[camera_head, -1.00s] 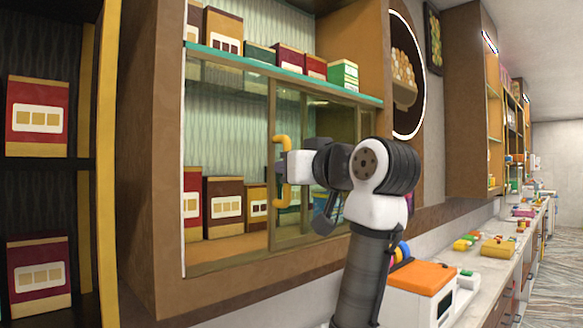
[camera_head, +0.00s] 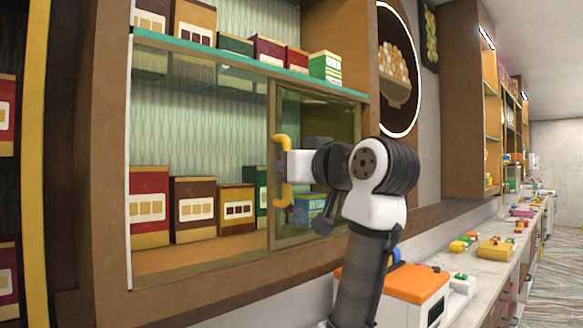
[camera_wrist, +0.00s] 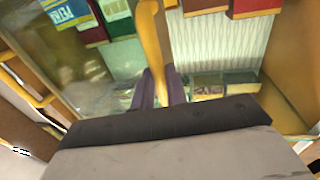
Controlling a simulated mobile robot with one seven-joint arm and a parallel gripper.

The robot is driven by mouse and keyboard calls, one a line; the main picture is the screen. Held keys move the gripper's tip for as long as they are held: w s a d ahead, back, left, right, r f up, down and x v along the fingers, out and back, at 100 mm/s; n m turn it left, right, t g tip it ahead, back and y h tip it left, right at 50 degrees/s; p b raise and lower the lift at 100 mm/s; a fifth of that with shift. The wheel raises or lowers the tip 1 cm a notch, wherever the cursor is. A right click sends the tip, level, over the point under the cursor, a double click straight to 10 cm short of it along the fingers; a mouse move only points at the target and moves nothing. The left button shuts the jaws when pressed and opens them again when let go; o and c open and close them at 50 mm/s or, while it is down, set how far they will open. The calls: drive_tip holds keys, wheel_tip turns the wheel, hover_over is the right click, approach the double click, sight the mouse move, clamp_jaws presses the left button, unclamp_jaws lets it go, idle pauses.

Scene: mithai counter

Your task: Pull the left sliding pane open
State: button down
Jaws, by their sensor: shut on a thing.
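The left sliding pane (camera_head: 318,125), tinted glass in a wooden frame, stands at the right part of the cabinet front in the head view. Its yellow bar handle (camera_head: 286,196) is upright on the pane's left stile. My gripper (camera_head: 284,167) is shut on the middle of the handle. In the wrist view the handle (camera_wrist: 152,38) runs down between my dark fingers (camera_wrist: 160,88). The cabinet front left of the pane is open, with sweet boxes (camera_head: 195,209) in clear view on the shelf. The fingertips are partly hidden in the head view.
More boxes (camera_head: 252,47) stand on the teal-edged shelf (camera_head: 230,60) above. A blue box (camera_head: 305,210) shows behind the glass. Below right is a counter (camera_head: 473,262) with an orange-topped machine (camera_head: 407,282).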

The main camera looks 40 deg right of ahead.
drive_tip(key=c, duration=1.4)
unclamp_jaws()
drive_tip(key=s+a+b, duration=0.1)
drive_tip(key=s+b, duration=0.3)
drive_tip(key=s, duration=0.9)
drive_tip(key=shift+s+a, duration=0.35)
drive_tip(key=shift+s, duration=0.05)
